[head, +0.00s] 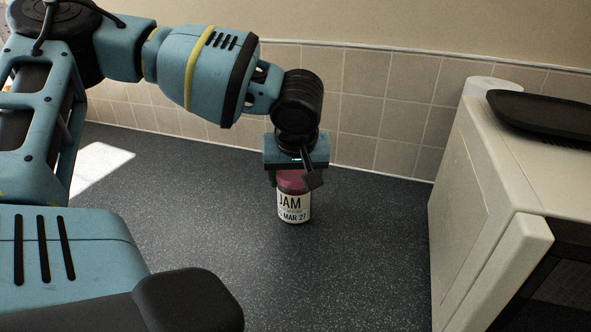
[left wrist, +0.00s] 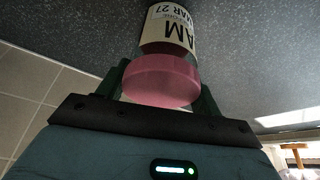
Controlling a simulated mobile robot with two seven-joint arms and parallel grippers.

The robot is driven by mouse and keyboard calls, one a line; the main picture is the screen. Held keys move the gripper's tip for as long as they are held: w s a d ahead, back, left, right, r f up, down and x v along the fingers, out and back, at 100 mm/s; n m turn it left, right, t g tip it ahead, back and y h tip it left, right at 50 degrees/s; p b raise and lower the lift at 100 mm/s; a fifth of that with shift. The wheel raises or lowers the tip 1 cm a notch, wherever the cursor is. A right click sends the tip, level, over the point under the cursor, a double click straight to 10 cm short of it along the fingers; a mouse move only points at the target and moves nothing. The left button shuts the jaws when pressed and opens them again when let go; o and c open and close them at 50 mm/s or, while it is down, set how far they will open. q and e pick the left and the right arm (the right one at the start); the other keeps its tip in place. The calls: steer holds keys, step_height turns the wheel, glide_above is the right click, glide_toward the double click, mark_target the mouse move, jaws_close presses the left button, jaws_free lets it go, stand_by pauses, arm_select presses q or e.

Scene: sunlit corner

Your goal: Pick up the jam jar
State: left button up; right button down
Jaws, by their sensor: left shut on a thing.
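The jam jar (head: 294,206) has a pink-red lid and a cream label reading "JAM" and "MAR 27". It is upright on or just above the dark speckled counter; I cannot tell which. My left gripper (head: 295,176) comes down on it from above and is shut on its lid. In the left wrist view the pink lid (left wrist: 162,80) sits between the two fingers, with the label (left wrist: 172,28) beyond it. My right gripper is not in view.
A white box-like appliance (head: 470,200) stands at the right with a black tray (head: 545,115) on top. A white roll (head: 490,86) stands behind the tray. A tiled wall (head: 385,115) runs behind. The counter (head: 370,260) around the jar is clear.

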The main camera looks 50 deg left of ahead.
arm_select(q)
steer(key=shift+r, duration=0.1)
steer(key=shift+r, duration=0.4)
steer(key=v, duration=0.2)
steer(key=shift+w+r, duration=0.1)
steer(key=shift+r, duration=0.4)
steer(key=s+d+r+b, duration=0.1)
steer(key=s+d, duration=0.8)
steer(key=d, duration=0.3)
steer(key=shift+s, duration=0.35)
steer(key=shift+r, duration=0.1)
